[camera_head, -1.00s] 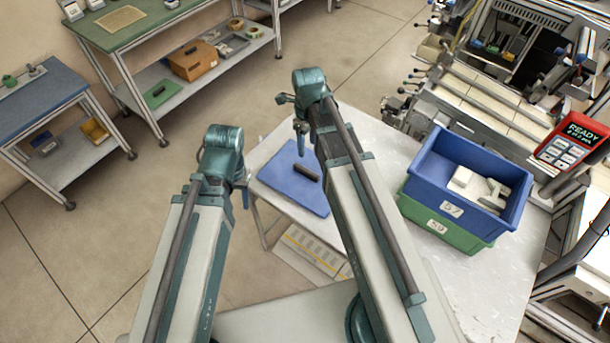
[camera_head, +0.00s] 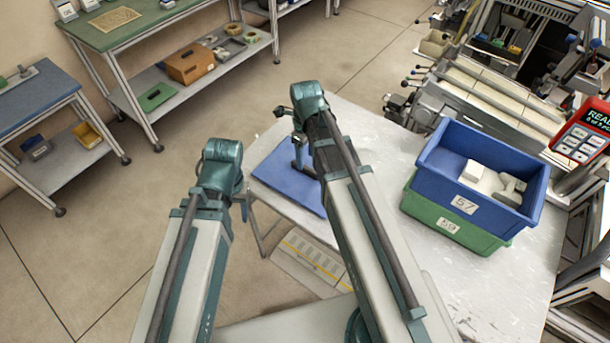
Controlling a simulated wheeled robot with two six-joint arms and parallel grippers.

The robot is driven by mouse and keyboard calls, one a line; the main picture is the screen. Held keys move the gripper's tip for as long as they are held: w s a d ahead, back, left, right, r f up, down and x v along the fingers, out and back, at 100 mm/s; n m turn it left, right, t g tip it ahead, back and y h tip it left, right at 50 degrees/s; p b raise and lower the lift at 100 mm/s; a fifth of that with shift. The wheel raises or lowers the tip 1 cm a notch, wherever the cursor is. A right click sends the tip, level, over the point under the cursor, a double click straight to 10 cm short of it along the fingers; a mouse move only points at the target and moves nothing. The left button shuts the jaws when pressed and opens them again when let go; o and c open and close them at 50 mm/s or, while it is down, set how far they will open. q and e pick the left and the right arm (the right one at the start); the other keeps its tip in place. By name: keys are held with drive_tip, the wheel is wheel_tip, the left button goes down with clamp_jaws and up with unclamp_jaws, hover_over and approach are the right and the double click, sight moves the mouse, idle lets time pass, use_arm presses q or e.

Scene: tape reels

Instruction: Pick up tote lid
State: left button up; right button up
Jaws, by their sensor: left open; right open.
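A blue tote (camera_head: 466,206) with white parts inside sits on a green tote (camera_head: 452,234) on the table (camera_head: 490,290), right of my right arm. A machine with a red display panel (camera_head: 583,133) stands behind. Shelved benches (camera_head: 150,45) stand at the left, with open floor between.

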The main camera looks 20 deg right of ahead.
sight(305, 166)
drive_tip(key=f+b, duration=0.4)
drive_tip(key=f, duration=0.1)
drive_tip(key=shift+w, duration=0.3)
drive_tip(key=shift+r, duration=0.15)
clamp_jaws()
idle(1.0)
